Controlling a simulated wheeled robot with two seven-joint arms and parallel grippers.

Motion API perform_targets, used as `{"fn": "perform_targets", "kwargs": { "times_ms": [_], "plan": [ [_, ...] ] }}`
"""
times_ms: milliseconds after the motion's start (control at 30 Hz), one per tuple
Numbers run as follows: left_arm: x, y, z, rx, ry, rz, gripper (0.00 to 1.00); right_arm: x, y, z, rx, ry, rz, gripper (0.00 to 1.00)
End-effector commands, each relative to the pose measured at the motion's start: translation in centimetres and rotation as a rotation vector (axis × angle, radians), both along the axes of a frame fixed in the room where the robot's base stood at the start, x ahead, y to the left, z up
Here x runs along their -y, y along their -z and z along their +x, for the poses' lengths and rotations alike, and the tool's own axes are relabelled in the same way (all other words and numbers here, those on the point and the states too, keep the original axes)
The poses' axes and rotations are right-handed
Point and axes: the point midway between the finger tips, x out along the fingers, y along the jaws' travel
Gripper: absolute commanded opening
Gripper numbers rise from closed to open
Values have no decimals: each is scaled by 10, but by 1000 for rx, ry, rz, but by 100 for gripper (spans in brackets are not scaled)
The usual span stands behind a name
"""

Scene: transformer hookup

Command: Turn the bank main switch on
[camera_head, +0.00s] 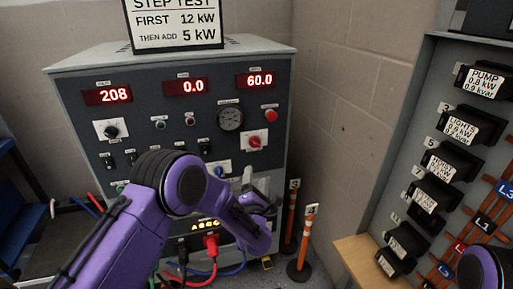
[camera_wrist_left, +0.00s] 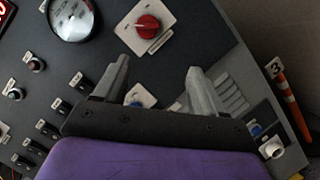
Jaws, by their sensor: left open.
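The grey load bank cabinet (camera_head: 170,110) stands ahead with a dark front panel. A red rotary knob on a white plate (camera_head: 254,142) is at the panel's right; its label is too small to read, so I cannot confirm it is the bank main switch. The red knob (camera_wrist_left: 148,27) also shows in the left wrist view, just beyond the fingertips. My left gripper (camera_head: 254,181) is open and empty, in front of the panel below the red knob. In the left wrist view its fingers (camera_wrist_left: 157,68) are apart, and a blue knob (camera_wrist_left: 137,98) shows partly between them. My right gripper is out of view.
Red displays (camera_head: 185,86) read 208, 0.0 and 60.0. A round gauge (camera_head: 230,117) and a red button (camera_head: 270,115) sit near the knob. Orange posts (camera_head: 301,243) stand right of the cabinet. A breaker board (camera_head: 440,160) is at the right. Cables (camera_head: 201,279) hang below my left arm.

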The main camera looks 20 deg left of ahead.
Motion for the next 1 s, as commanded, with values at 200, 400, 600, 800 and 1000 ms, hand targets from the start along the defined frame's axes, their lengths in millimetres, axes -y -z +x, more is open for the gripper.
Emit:
{"fn": "perform_targets", "kwargs": {
  "times_ms": [200, 400, 600, 800, 1000],
  "plan": [
    [-2, -35, 26, 115, 7, -110, 70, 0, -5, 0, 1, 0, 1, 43],
    [-16, -47, 68, 111, 5, -107, 70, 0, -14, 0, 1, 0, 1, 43],
    [-25, -54, 99, 108, 8, -105, 70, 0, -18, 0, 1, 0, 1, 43],
    [-28, -56, 107, 107, 8, -104, 70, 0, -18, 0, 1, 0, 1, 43],
    [-28, -56, 107, 105, 9, -103, 61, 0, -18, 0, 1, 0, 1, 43]
  ]
}}
